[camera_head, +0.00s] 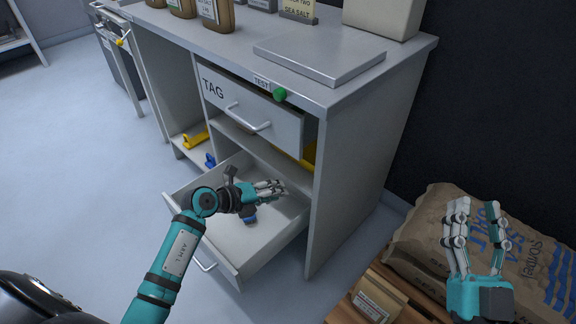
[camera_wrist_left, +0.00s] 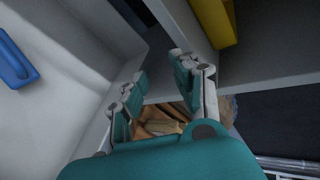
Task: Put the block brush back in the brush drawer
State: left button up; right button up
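The lower drawer (camera_head: 215,255) is pulled open below the tag drawer. A blue item (camera_head: 250,218), which looks like the block brush, lies inside it, partly hidden by my left gripper. In the left wrist view the blue item (camera_wrist_left: 14,62) lies on the pale drawer floor at the left edge. My left gripper (camera_head: 272,188) is over the drawer, above and beside the blue item. Its fingers are apart, with nothing between them in the left wrist view (camera_wrist_left: 157,90). My right gripper (camera_head: 477,212) is open and empty, in front of the salt sack.
The tag drawer (camera_head: 250,112) above is partly open. Yellow (camera_head: 196,139) and blue (camera_head: 210,160) items stand on the low shelf at left. A brown salt sack (camera_head: 430,225) and a wooden crate (camera_head: 400,290) are at right. The floor at left is clear.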

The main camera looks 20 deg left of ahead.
pick_arm(q)
jog(key=s+d+r+n+t+h, duration=0.1)
jog(key=s+d+r+t+h, duration=0.15)
jog(key=d+r, duration=0.4)
jog(key=s+d+r+n+t+h, duration=0.25)
jog(key=d+r+h, duration=0.2)
jog(key=r, duration=0.35)
jog(key=s+r+n+t+y, duration=0.7)
jog(key=r+n, duration=0.6)
jog(key=n, duration=0.8)
jog(key=shift+s+t+y, duration=0.3)
jog(key=shift+s, duration=0.85)
jog(key=shift+n, duration=0.35)
